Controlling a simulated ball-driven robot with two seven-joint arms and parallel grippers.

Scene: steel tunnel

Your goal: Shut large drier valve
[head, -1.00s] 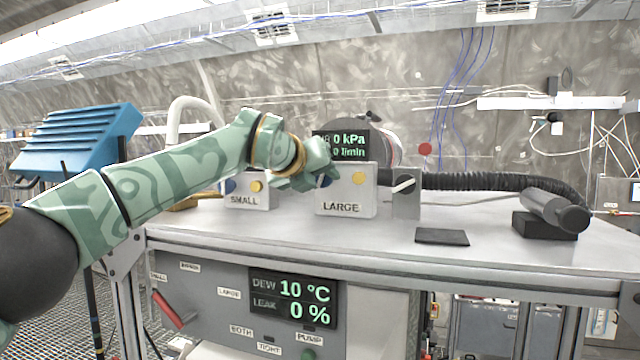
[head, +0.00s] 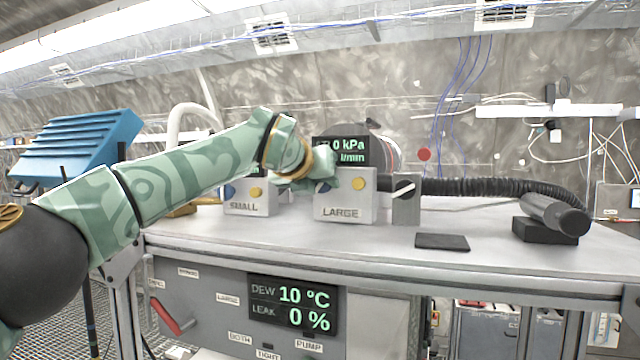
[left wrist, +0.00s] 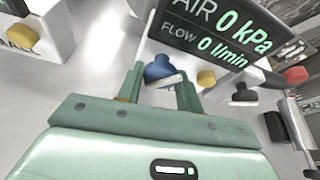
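The grey box marked LARGE (head: 345,203) stands on the bench in the head view, with a yellow knob (head: 358,183) on its right side. Its blue knob (left wrist: 160,70) shows in the left wrist view and is hidden behind my gripper in the head view. My left gripper (head: 325,182) is at the left part of the LARGE box. In the left wrist view its two fingers (left wrist: 162,80) are apart, with the blue knob between and just beyond their tips. I cannot tell whether they touch it. My right gripper is not in view.
The SMALL box (head: 246,203) stands to the left, close to my forearm. A grey box with a white pointer (head: 404,205) stands right of LARGE. An air display (head: 342,151) is behind. A dark flat pad (head: 442,241) and a black-ended cylinder (head: 555,212) lie to the right.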

